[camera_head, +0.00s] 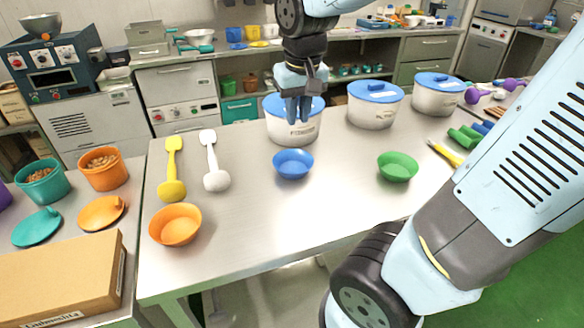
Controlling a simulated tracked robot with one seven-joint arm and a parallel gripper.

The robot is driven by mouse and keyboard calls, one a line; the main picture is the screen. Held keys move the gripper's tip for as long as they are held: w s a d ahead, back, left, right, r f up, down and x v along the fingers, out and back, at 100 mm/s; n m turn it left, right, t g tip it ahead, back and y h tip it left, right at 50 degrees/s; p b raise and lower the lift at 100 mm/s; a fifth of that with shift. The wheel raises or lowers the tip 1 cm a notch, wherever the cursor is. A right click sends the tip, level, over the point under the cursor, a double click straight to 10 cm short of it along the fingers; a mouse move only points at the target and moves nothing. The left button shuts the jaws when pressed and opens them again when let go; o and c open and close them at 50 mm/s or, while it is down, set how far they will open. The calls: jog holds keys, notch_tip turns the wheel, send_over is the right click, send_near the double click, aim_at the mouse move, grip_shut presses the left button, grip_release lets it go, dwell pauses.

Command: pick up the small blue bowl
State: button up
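The small blue bowl (293,164) stands upright on the steel table, near its middle, and looks empty. My gripper (299,118) hangs pointing down above and just behind the bowl in the picture, in front of a white tub with a blue lid. It is apart from the bowl. The fingers look narrow and close together, and I cannot tell whether there is a gap between them. Nothing shows held in them.
A green bowl (397,167) stands to the right and an orange bowl (175,225) at the left front. Yellow (172,170) and white (212,162) spatulas lie at the left. White blue-lidded tubs (375,106) line the back. The steel table (300,215) is clear in front of the blue bowl.

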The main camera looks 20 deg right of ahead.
jog(key=w+a+f+g+h, duration=0.2)
jog(key=w+a+f+h, duration=0.3)
jog(key=w+a+f, duration=0.4)
send_near(293, 166)
jog(key=shift+n, duration=0.3)
jog(key=s+a, duration=0.1)
jog(key=a, duration=0.1)
jog(key=s+a+f, duration=0.1)
jog(key=s+a, duration=0.1)
jog(key=shift+s+a, duration=0.15)
jog(key=shift+x, duration=2.65)
jog(key=shift+w, duration=0.2)
grip_shut()
